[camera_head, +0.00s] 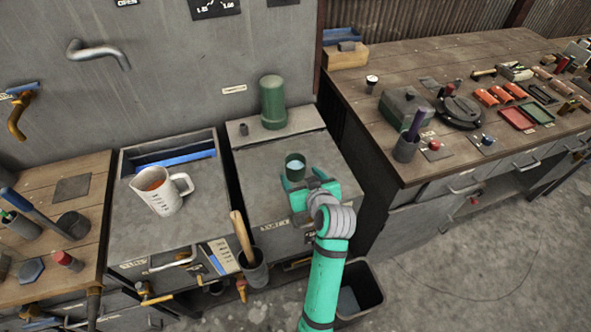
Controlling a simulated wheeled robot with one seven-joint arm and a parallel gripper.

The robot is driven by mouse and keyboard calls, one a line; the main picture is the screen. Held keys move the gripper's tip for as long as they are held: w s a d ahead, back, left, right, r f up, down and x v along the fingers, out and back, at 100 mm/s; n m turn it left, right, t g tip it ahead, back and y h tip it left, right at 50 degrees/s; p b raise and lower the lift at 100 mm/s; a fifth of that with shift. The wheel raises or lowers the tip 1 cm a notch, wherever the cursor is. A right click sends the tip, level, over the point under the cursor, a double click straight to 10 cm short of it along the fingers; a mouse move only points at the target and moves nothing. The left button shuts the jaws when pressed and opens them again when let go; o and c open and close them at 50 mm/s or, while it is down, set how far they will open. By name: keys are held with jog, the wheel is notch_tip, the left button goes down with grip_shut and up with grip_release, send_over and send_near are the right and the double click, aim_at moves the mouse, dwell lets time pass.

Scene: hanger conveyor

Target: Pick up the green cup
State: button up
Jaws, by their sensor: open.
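The green cup (295,163) stands upright on the grey top of the middle cabinet. It is dark green, with a pale blue-grey surface showing inside its rim. My gripper (299,182) is just in front of the cup, at its near side, with its teal fingers open and spread toward it. The left finger shows close to the cup's lower left, and the right finger close to its right. I cannot tell whether either finger touches the cup.
A tall green cylinder (273,102) stands behind the cup on a raised ledge. A white measuring jug (160,191) stands to the left. A holder with a wooden handle (241,237) is at the front left. A cluttered wooden workbench (450,160) is at the right.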

aim_at(293, 166)
jog(key=x, duration=0.5)
jog(key=shift+w+a+r, duration=0.1)
jog(key=shift+c, duration=0.2)
jog(key=c, duration=1.2)
jog(key=shift+o, duration=0.2)
jog(key=shift+r, duration=0.15)
